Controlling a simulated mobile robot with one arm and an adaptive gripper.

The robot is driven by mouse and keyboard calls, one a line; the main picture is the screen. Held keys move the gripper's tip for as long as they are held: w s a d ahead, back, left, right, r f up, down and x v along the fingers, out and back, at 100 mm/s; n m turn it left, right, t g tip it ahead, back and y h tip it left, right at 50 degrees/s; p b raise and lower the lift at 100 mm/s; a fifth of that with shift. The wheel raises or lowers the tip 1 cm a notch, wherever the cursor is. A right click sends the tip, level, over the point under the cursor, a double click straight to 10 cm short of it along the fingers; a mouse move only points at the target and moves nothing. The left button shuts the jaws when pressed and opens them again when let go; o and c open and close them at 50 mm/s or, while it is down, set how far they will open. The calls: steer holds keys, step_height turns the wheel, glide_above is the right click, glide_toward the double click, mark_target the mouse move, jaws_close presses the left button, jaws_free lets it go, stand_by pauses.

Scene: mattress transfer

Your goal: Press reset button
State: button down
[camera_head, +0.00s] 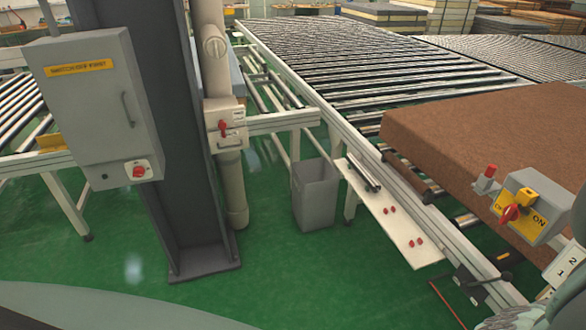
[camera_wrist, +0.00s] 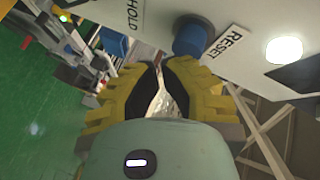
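The blue reset button (camera_wrist: 190,38) sticks out of a pale panel (camera_wrist: 245,15) in the wrist view, beside a white label reading RESET (camera_wrist: 233,42). My gripper (camera_wrist: 160,64) has yellow fingers with black inner pads. Its fingertips are close together, just below and left of the button in the picture; it looks shut, with no held object clearly seen. A silvery surface shows in the narrow gap between the pads. I cannot tell whether a fingertip touches the button. The gripper and the blue button do not show in the head view.
A lit white button (camera_wrist: 284,49) and a HOLD label (camera_wrist: 130,15) are on the same panel. In the head view, a switch box (camera_head: 525,207) stands near a brown mattress (camera_head: 490,150). A grey bin (camera_head: 315,195) and pillar (camera_head: 165,140) stand on green floor.

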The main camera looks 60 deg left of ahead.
steer(key=shift+w+d+b, duration=0.3)
steer(key=shift+w, duration=0.5)
stand_by(0.8)
stand_by(0.3)
steer(key=shift+s+a+p, duration=0.25)
steer(key=shift+s+p, duration=0.1)
steer(key=shift+s, duration=0.25)
steer(key=shift+s+a+p, duration=0.2)
steer(key=shift+s+p, duration=0.15)
steer(key=shift+s, duration=0.25)
steer(key=s, duration=0.1)
steer(key=s+a+p, duration=0.1)
steer(key=s, duration=0.2)
steer(key=shift+s+a+p, duration=0.25)
steer(key=shift+s+p, duration=0.15)
